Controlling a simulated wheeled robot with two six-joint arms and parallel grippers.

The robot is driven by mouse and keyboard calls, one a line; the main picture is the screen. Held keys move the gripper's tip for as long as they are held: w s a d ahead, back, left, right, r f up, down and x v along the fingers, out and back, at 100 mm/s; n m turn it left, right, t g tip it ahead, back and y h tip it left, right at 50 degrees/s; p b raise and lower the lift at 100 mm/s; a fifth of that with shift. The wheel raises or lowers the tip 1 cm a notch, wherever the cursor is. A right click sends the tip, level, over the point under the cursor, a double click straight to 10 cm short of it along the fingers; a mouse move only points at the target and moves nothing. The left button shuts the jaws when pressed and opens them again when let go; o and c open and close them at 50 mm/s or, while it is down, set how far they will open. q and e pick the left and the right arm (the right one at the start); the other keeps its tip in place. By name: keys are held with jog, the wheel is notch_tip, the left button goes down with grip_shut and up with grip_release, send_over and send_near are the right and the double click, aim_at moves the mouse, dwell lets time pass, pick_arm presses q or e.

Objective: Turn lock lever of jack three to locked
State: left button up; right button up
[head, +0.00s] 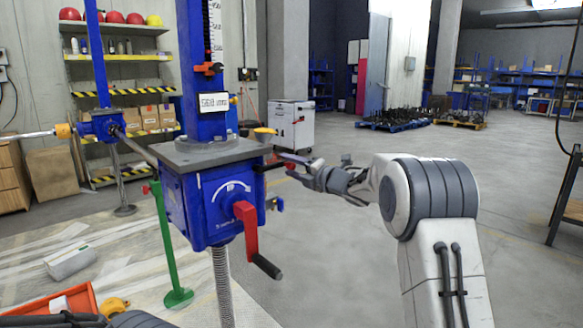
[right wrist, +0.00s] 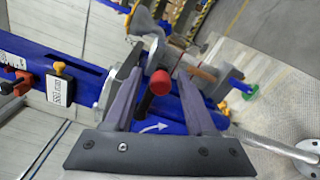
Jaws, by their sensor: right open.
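The near jack (head: 215,200) is blue with a grey top plate, a vertical scale column and a red crank with a black grip. I cannot read a number on it that marks it as jack three. A black lever with a red knob (right wrist: 160,82) points toward the camera in the right wrist view. My right gripper (head: 298,163) is at the jack's right side. In the right wrist view its open fingers (right wrist: 160,78) lie on either side of the lever; contact cannot be told.
The red crank (head: 246,228) juts from the jack's front below the gripper. A second blue jack (head: 102,125) stands behind left. A green post (head: 168,240) is close by. An orange bin (head: 60,304) lies at lower left.

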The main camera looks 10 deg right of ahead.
jog(key=shift+d, duration=0.1)
jog(key=v, duration=1)
jog(key=shift+s, duration=0.25)
